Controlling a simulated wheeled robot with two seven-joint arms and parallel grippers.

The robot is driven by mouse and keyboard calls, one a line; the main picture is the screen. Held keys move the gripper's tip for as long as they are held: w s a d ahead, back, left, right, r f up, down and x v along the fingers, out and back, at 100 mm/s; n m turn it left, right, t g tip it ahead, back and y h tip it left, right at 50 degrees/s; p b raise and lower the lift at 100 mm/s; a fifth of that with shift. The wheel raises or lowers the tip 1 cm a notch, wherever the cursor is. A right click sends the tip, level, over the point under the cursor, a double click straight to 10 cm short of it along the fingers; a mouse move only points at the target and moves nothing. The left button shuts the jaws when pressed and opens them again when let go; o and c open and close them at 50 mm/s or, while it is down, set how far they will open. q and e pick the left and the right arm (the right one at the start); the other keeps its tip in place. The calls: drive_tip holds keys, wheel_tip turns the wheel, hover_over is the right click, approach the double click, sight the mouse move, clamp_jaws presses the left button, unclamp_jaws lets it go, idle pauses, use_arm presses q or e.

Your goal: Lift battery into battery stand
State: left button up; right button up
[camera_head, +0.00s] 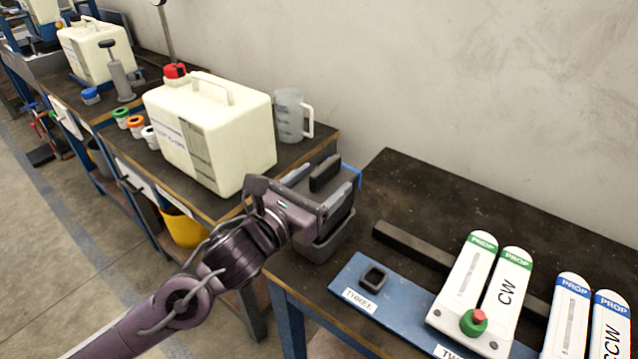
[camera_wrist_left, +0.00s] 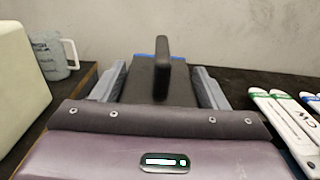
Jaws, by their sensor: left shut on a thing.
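The battery (camera_head: 325,173) is a dark block with an upright handle on top and a thin blue edge on its far side. My left gripper (camera_head: 320,187) is shut on it, one grey finger along each side. In the left wrist view the battery (camera_wrist_left: 162,70) sits between the two fingers (camera_wrist_left: 160,88), its handle upright in the middle. A grey open-topped holder, seemingly the battery stand (camera_head: 322,247), is directly below the gripper at the table's left end. The gripper hides most of the battery's lower part, so I cannot tell how deep it sits. My right gripper is not in view.
A dark table (camera_head: 440,205) carries a blue board (camera_head: 400,312) with a small black socket, a black bar (camera_head: 412,243) and white propeller covers (camera_head: 505,300). A large cream canister (camera_head: 215,130) and a clear jug (camera_head: 290,115) stand close on the left bench.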

use_arm(q)
drive_tip(key=shift+r, duration=0.25)
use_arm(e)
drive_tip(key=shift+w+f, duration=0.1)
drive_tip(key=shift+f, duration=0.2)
use_arm(q)
drive_tip(key=shift+s+a+b, duration=0.2)
drive_tip(key=shift+s+b, duration=0.05)
drive_tip(key=shift+b, duration=0.3)
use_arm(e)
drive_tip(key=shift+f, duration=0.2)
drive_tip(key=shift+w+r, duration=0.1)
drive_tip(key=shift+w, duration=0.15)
use_arm(q)
drive_tip(key=shift+w+d, duration=0.15)
drive_tip(key=shift+d, duration=0.05)
drive_tip(key=shift+w+f, duration=0.1)
drive_tip(key=shift+w, duration=0.1)
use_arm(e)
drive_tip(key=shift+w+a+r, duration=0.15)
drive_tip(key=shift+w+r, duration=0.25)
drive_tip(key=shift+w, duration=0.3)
use_arm(q)
drive_tip(key=shift+s, duration=0.15)
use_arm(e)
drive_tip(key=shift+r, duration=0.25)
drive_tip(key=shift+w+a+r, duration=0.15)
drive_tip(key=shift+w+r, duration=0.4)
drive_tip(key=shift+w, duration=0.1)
